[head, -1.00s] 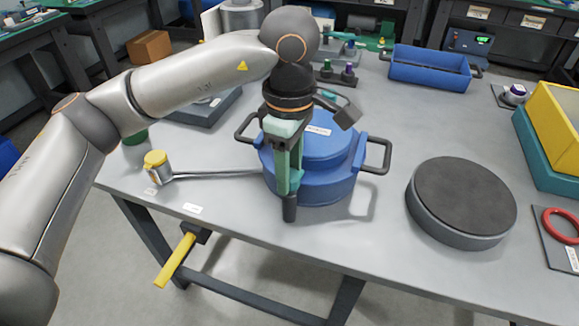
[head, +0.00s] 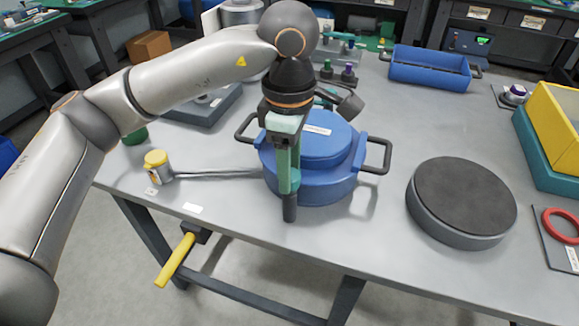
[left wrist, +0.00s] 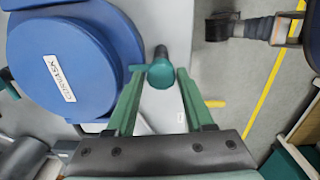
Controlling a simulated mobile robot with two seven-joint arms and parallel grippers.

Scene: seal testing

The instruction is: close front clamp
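The blue round vessel (head: 325,190) stands on the grey table, with its lid and label on top and a black side handle at each side. In the left wrist view its blue lid (left wrist: 62,62) fills the upper left. The front clamp (left wrist: 161,73) shows there as a green round-ended part with a dark tip, at the vessel's front rim. In the head view its dark end (head: 289,207) sticks out below my fingers. My left gripper (head: 286,185) points down at the vessel's front. Its green fingers are apart, one on each side of the clamp; contact is unclear.
A yellow-capped canister (head: 157,166) with a rod lies left of the vessel. A dark round disc (head: 462,200) is to the right. A blue bin (head: 430,68) stands behind. A yellow-handled tool (head: 176,260) shows by the front edge. Table between vessel and disc is clear.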

